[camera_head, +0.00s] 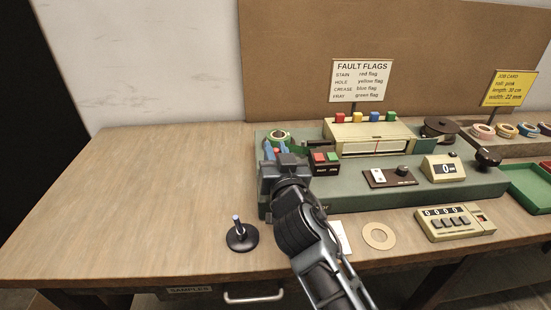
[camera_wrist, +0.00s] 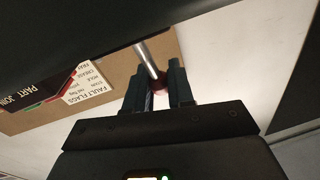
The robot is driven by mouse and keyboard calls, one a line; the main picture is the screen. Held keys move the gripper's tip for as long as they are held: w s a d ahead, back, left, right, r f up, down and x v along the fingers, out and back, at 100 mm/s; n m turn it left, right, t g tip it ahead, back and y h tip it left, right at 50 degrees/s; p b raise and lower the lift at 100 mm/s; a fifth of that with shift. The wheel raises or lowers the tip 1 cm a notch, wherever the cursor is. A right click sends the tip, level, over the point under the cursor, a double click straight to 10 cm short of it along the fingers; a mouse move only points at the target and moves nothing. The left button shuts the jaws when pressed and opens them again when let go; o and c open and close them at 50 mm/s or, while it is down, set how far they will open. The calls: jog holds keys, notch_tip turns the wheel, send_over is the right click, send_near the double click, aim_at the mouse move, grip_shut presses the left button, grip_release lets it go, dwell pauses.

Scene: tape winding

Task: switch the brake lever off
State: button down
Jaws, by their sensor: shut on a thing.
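The brake lever (camera_wrist: 147,60) shows in the wrist view as a metal rod with a dark red knob (camera_wrist: 162,84) at its end. My gripper (camera_wrist: 160,90) has its two dark fingers on either side of the knob and is shut on it. In the head view my gripper (camera_head: 276,151) is at the left end of the green machine (camera_head: 413,174), and a bit of red shows between its fingertips. The lever's rod and its foot are hidden there behind my gripper, so its on or off position cannot be told.
A red and green button box (camera_head: 326,163) stands just right of my gripper. A small black stand with a metal post (camera_head: 240,236) is at the front. The table's left side (camera_head: 130,200) is clear.

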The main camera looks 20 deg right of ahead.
jog(key=shift+s+a+r+t+b, duration=0.2)
jog(key=shift+t+b, duration=0.6)
jog(key=shift+b, duration=1.95)
jog(key=b, duration=0.3)
jog(key=shift+s+r+t, duration=0.15)
jog(key=shift+s+t, duration=0.15)
jog(key=shift+s+r+h+b, duration=0.1)
jog(key=shift+r+h+b, duration=0.2)
jog(key=shift+b, duration=0.4)
jog(key=c, duration=1.3)
grip_release()
jog(key=shift+o, duration=1.3)
jog(key=shift+f, duration=0.25)
jog(key=shift+s, duration=0.1)
